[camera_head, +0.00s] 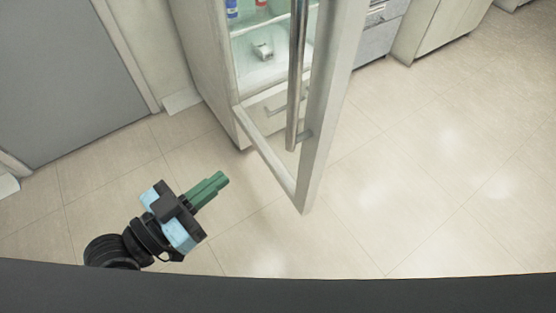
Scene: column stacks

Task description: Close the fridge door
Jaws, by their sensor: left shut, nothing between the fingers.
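The fridge (203,52) stands at the top middle of the head view, its inside partly in sight. Its framed door (318,130) stands open, swung out toward me, with a long vertical metal handle (295,75) on it. My left gripper (221,180) is at the lower left, with green fingers shut and empty. It points up and to the right, to the left of the door's lower corner and apart from it. My right gripper is not in view. The top of the fridge and door is cut off.
Bottles (232,9) and a small item (262,50) are on the fridge shelves. A grey door (65,75) is at the upper left. Cabinets (432,28) stand at the upper right. The tiled floor (430,180) is clear to the right.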

